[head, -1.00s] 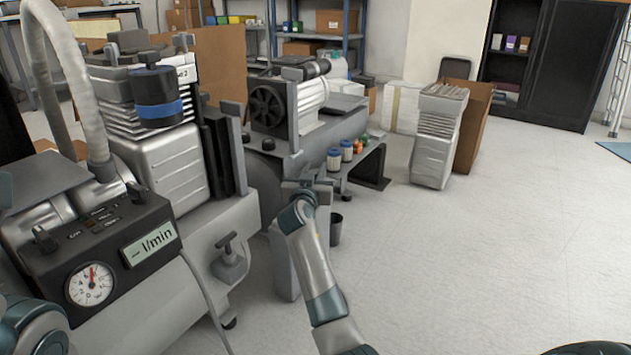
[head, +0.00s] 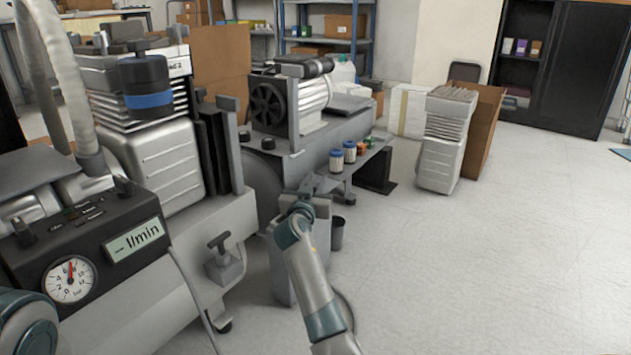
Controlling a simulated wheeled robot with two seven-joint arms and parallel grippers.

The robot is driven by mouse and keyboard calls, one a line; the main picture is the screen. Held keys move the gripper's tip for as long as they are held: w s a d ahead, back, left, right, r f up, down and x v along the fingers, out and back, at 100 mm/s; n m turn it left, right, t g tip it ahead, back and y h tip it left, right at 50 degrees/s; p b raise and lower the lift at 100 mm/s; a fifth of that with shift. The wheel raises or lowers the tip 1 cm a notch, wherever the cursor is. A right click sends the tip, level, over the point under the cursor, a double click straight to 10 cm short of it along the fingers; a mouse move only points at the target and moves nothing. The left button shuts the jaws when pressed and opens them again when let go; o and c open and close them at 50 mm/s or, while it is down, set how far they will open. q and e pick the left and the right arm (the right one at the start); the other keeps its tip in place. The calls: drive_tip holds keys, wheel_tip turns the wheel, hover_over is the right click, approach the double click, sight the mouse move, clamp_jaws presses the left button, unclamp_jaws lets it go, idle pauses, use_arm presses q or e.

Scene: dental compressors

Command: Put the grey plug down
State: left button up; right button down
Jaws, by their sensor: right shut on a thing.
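My right gripper (head: 317,184) is at the middle of the head view, at the far end of my right arm, over the top of a narrow grey cabinet (head: 283,265). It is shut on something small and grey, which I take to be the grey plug. The plug's outline is mostly hidden by the wrist and blends with the grey metal behind it. I cannot tell whether it touches the cabinet top. Part of my left arm shows at the bottom left, but its gripper is out of view.
The compressor with its gauge box (head: 90,247) fills the left. Behind the gripper, a second compressor (head: 300,100) stands near a low bench with small blue-topped jars (head: 343,157). A dark bin (head: 337,232) is close right of the cabinet. The floor (head: 480,270) at right is clear.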

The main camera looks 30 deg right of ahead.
drive_tip(key=shift+f, duration=0.25)
drive_tip(key=c, duration=1.8)
unclamp_jaws()
drive_tip(key=shift+o, duration=0.2)
drive_tip(key=shift+r, duration=0.2)
